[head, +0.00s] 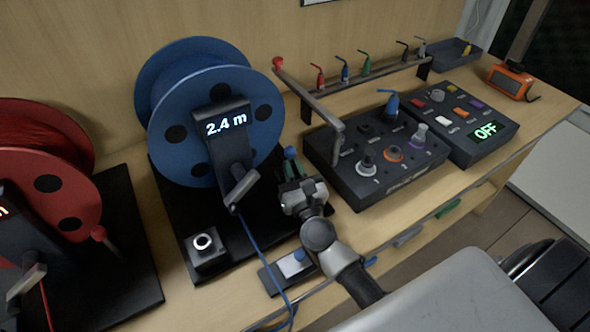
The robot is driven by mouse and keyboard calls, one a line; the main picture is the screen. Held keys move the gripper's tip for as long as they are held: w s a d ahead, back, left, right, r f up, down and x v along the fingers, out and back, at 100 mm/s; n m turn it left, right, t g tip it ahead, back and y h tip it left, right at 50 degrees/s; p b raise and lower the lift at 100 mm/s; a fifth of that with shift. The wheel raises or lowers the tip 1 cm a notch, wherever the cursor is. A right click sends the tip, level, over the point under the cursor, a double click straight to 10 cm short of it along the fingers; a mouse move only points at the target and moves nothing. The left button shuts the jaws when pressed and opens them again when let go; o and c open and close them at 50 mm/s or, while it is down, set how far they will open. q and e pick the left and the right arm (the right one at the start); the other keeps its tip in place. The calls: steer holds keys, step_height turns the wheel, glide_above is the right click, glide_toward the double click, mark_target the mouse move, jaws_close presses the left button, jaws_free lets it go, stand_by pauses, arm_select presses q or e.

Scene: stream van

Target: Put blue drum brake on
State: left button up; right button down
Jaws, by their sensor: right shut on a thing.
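The blue drum (192,120) stands on a black base at the back left, with a panel (227,122) reading "2.4 m" on its front. A blue cable runs down from it to the front edge. My right gripper (292,172) is at the right side of this base, shut on a small lever with a blue-green tip (289,153), which looks like the drum's brake. The jaws hide most of the lever, so I cannot tell its exact angle. My left gripper is not in view.
A red drum (48,190) stands at the left. A black box with knobs (375,170) and a switch box reading "OFF" (460,125) are to the right, below a rail with coloured clips (345,77). An orange device (510,82) sits at the far right.

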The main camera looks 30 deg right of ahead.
mark_target(292, 151)
steer(key=shift+w+d+r, duration=0.1)
steer(key=shift+r, duration=0.4)
steer(key=c, duration=1.1)
jaws_free()
steer(key=shift+f, duration=0.15)
steer(key=shift+r, duration=0.4)
step_height(292, 151, up, 4)
steer(key=p, duration=0.2)
steer(key=shift+f+p, duration=0.25)
steer(key=shift+p, duration=0.05)
steer(key=s+d+r+p, duration=0.1)
steer(key=s+d+r, duration=0.1)
steer(key=s, duration=0.1)
steer(key=s+d+r+p, duration=0.1)
steer(key=s+d+r, duration=0.1)
steer(key=s, duration=0.1)
steer(key=s+d+r+p, duration=0.1)
steer(key=s+d+r, duration=0.1)
steer(key=s, duration=0.1)
steer(key=shift+s+d+r+p, duration=0.3)
steer(key=shift+s+r, duration=0.05)
